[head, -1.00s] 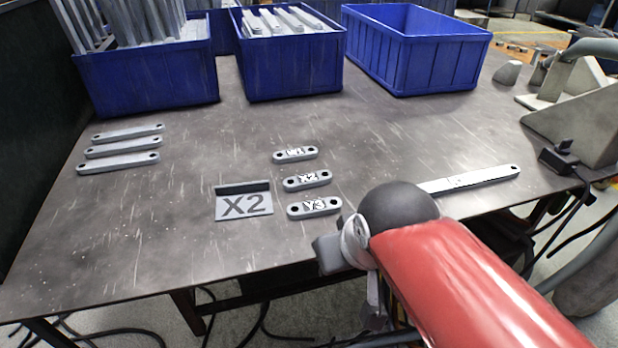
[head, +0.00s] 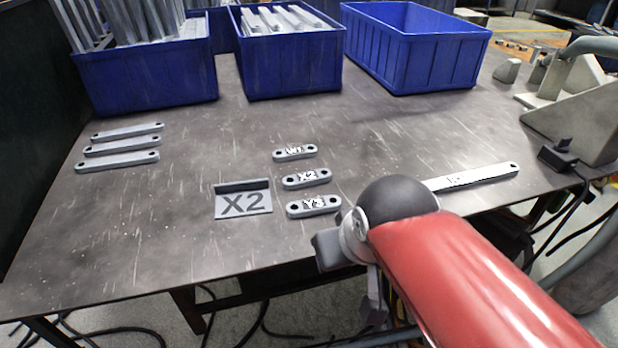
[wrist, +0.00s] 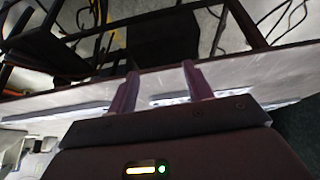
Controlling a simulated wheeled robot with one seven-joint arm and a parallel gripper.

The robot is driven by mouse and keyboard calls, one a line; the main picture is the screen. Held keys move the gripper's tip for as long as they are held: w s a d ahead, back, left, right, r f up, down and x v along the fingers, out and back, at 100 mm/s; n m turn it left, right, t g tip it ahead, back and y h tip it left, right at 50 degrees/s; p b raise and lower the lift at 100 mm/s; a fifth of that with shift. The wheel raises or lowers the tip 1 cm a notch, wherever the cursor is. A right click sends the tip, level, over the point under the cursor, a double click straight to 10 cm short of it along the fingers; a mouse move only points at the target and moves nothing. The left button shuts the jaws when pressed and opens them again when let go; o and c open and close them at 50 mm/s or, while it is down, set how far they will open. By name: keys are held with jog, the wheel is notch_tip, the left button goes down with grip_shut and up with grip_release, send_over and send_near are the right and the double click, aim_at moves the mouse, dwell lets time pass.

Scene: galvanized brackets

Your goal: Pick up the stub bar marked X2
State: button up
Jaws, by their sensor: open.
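The stub bar marked X2 (head: 306,178) lies flat on the metal table, the middle one of a column of three short grey bars with a hole at each end. The bar marked W1 (head: 295,152) lies behind it and the bar marked Y3 (head: 314,206) in front, all apart.
Three longer plain bars (head: 122,147) lie at left, and a long bar (head: 475,178) at right. Blue bins (head: 150,82) line the back; the right one (head: 418,55) looks empty. A grey fixture (head: 580,118) stands at right. The table between bars and bins is clear.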

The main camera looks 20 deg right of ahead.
aim_at(308, 176)
jog(key=shift+o, duration=0.2)
jog(key=w+r+n+g, duration=0.1)
jog(key=w+r+n, duration=0.1)
jog(key=w+n, duration=0.1)
jog(key=w+r+n+g+y, duration=0.1)
jog(key=w+r+n, duration=0.1)
jog(key=w+n, duration=0.1)
jog(key=w+d+r+n+g+y+b, duration=0.1)
jog(key=w+r+n, duration=0.1)
jog(key=w, duration=0.3)
jog(key=shift+w+d+n, duration=0.1)
jog(key=shift+n, duration=0.3)
jog(key=w+d+n+g, duration=0.1)
jog(key=w+n, duration=0.2)
jog(key=w+d+n+g+y, duration=0.1)
jog(key=w+n, duration=0.2)
jog(key=w+d+n+y+b, duration=0.1)
jog(key=w+n, duration=0.2)
jog(key=w, duration=0.1)
jog(key=shift+r+g, duration=0.4)
jog(key=shift+w+d+f, duration=0.1)
jog(key=shift+w, duration=0.15)
jog(key=shift+f+n+y, duration=0.3)
jog(key=x, duration=0.7)
jog(key=shift+b, duration=0.3)
jog(key=shift+c, duration=0.4)
jog(key=c, duration=1)
jog(key=shift+r, duration=0.1)
jog(key=shift+c, duration=0.3)
